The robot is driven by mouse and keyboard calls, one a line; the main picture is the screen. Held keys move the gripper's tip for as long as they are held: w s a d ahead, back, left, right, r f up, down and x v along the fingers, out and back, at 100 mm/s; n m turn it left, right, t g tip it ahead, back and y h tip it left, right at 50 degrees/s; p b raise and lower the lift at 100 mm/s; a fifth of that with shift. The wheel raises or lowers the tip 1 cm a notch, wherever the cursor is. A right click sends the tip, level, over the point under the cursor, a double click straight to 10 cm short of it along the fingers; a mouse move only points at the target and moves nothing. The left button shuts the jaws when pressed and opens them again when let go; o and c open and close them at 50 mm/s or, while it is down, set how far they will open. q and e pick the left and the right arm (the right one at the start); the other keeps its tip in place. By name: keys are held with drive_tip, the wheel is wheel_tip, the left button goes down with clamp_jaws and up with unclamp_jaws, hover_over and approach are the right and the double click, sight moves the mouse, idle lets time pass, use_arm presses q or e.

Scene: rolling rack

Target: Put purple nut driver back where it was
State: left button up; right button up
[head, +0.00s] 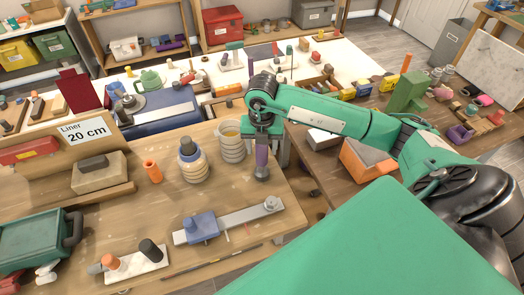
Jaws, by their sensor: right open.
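The purple nut driver (262,156) stands upright near the right edge of the wooden table (220,195). Its lower end is at a small grey round base (262,174). My right gripper (266,160) points down over it from above. The fingers are open, one on each side of the purple handle, and the gripper hides the top of it. I cannot tell whether a finger touches the handle. My left gripper is not in view.
A grey bar with a blue slider (202,227) lies in front. An orange cup (152,171) and a "Liner 20 cm" sign (85,132) are further left. A brown table (330,175) with an orange bin (366,160) is right.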

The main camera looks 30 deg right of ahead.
wheel_tip(320, 180, up, 9)
drive_tip(key=b, duration=0.3)
drive_tip(key=shift+r, duration=0.65)
drive_tip(key=shift+f, duration=0.1)
